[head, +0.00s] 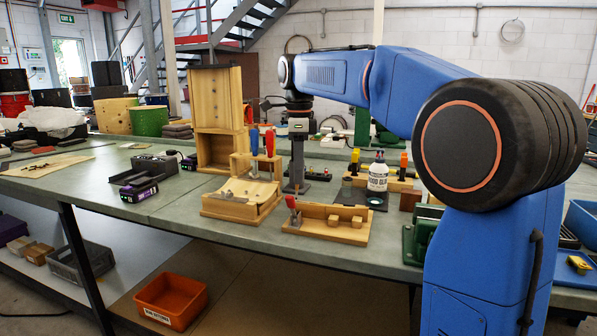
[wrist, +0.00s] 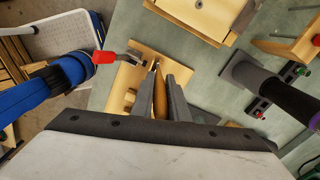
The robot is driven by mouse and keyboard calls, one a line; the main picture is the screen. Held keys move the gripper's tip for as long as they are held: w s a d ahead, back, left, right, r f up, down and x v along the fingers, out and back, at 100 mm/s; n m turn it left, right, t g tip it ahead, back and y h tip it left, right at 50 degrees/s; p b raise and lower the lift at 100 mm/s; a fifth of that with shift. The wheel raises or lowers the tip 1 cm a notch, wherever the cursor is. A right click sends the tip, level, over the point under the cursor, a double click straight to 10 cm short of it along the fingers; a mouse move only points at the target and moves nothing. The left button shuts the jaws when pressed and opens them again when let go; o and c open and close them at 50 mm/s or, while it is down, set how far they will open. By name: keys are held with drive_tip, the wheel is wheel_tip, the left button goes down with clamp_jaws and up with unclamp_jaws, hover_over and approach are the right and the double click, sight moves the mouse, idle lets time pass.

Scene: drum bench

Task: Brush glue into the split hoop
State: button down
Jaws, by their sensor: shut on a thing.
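My gripper (head: 296,188) points down over the bench, behind the curved wooden fixture. In the wrist view its grey fingers (wrist: 163,88) are closed on a slim tan wooden piece, which looks like the handle of the brush (wrist: 159,98); its bristles are not clear. The white glue bottle (head: 378,176) stands upright on a dark pad, to the right of my gripper. A wooden fixture with a curved top (head: 243,199) stands at front left of my gripper. I cannot clearly make out the split hoop in either view.
A wooden board with two blocks and a red-handled clamp (head: 327,224) lies near the bench's front edge. A tall wooden frame (head: 217,112) rises at back left. A purple-and-black tool (head: 138,189) lies left. A green device (head: 423,238) stands right. Bare bench (head: 160,216) lies at front left.

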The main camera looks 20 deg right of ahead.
drive_tip(key=shift+s+d+r, duration=0.1)
drive_tip(key=shift+s+d, duration=0.2)
drive_tip(key=shift+d, duration=0.45)
drive_tip(key=shift+s+d+f, duration=0.1)
drive_tip(key=shift+s+d, duration=0.55)
drive_tip(key=shift+d, duration=0.25)
drive_tip(key=shift+s+d+f, duration=0.1)
drive_tip(key=shift+s+d, duration=0.55)
drive_tip(key=shift+d, duration=0.2)
idle(1.0)
drive_tip(key=shift+w+a, duration=1.2)
drive_tip(key=shift+w, duration=0.2)
idle(1.3)
drive_tip(key=shift+r, duration=0.1)
drive_tip(key=shift+s+r, duration=0.1)
drive_tip(key=shift+r, duration=2.75)
